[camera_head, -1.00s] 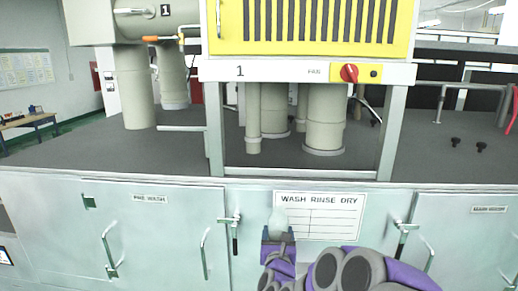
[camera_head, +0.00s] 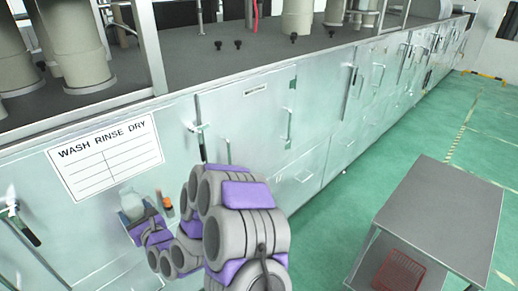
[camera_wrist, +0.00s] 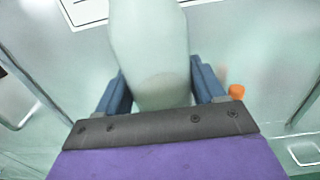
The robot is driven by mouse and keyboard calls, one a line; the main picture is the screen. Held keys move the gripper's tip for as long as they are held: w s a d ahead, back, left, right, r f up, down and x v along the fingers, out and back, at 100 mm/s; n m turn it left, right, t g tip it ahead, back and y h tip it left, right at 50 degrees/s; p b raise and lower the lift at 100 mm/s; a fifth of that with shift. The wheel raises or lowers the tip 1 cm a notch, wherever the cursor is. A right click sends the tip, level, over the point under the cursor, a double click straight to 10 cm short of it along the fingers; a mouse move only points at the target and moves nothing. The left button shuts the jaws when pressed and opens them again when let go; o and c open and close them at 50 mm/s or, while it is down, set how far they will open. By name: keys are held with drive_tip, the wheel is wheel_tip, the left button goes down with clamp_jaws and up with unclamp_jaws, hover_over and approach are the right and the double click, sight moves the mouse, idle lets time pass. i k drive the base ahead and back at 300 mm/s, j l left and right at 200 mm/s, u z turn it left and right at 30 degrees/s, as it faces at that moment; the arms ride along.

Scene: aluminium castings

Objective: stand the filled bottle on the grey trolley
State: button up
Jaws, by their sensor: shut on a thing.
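A pale, translucent bottle (camera_wrist: 150,45) stands between the two blue fingers of my gripper (camera_wrist: 158,88) in the wrist view. The fingers are shut on its sides. A darker patch shows low in the bottle. In the head view the bottle (camera_head: 131,204) is small, held at my gripper (camera_head: 143,222) in front of the wash cabinets, below the sign. The grey trolley (camera_head: 450,205) stands on the green floor at the lower right of the head view, well apart from my gripper. Its top is bare.
A red basket (camera_head: 400,272) sits on the trolley's lower shelf. The long cabinet row (camera_head: 250,115) with protruding handles runs along the left and back. Green floor (camera_head: 400,135) lies open between the cabinets and the trolley. An orange-capped item (camera_head: 167,201) shows beside my gripper.

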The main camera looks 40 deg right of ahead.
sight(439, 218)
drive_tip(key=l+z, duration=0.1)
drive_tip(key=z, duration=3.05)
drive_tip(key=i+l+z, duration=0.35)
drive_tip(key=i+l, duration=0.7)
